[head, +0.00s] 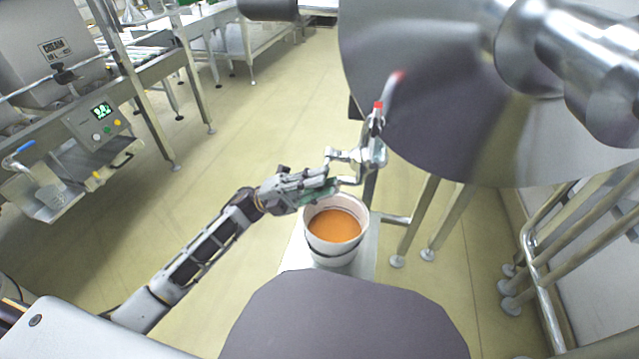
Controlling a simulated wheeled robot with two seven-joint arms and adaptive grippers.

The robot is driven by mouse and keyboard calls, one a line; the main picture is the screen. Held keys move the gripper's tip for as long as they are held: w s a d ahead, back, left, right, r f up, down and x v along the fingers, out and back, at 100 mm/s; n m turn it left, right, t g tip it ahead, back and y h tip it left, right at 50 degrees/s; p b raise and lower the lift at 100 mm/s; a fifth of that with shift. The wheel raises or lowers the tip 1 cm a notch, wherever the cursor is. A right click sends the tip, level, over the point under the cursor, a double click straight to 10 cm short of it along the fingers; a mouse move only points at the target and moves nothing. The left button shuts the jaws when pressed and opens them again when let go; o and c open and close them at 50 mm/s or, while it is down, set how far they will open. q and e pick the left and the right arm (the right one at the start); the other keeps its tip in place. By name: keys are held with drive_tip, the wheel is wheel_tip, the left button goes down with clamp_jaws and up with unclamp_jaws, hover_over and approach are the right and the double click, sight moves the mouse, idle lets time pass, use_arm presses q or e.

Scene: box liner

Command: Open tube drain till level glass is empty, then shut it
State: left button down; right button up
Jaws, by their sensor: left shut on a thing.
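My left gripper (357,167) reaches in from the left and is shut on the metal drain fitting (374,145) at the side of the big steel tank (440,110). Its fingers hide most of the part they hold. A red-tipped piece (378,107) stands up from the fitting, and its reflection shows in the tank wall. A white bucket (335,256) stands below the gripper, with orange-brown liquid (334,226) inside. I cannot make out the level glass or its level, nor any stream into the bucket. My right gripper is not in view.
The bucket stands on a pale low platform (291,254). Steel legs (412,215) and pipes stand to the right under the tank. The floor between is clear.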

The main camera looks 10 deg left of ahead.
use_arm(q)
drive_tip(key=shift+f, duration=0.1)
drive_tip(key=c, duration=1.3)
unclamp_jaws()
drive_tip(key=shift+a, duration=0.1)
drive_tip(key=shift+v, duration=5.9)
